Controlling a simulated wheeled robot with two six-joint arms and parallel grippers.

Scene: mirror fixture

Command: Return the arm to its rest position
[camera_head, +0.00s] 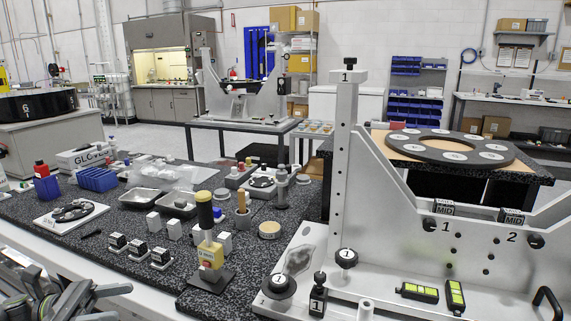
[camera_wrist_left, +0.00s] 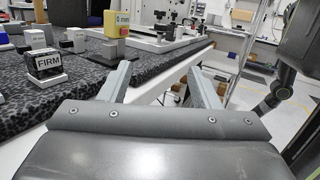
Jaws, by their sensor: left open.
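My left gripper (camera_head: 121,301) is at the lower left corner of the head view, in front of the table's near edge. In the left wrist view its two fingers (camera_wrist_left: 160,76) stand apart with nothing between them. The gripper is open and touches nothing that I can see. My right gripper does not show in the head view.
The speckled dark worktop (camera_head: 130,265) carries a yellow-topped button post (camera_head: 210,255), several small labelled blocks (camera_head: 138,248) and metal trays (camera_head: 140,198). The large grey mirror fixture (camera_head: 400,230) fills the right side. A FIRM block (camera_wrist_left: 47,63) stands near the worktop's edge. Floor shows beyond it.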

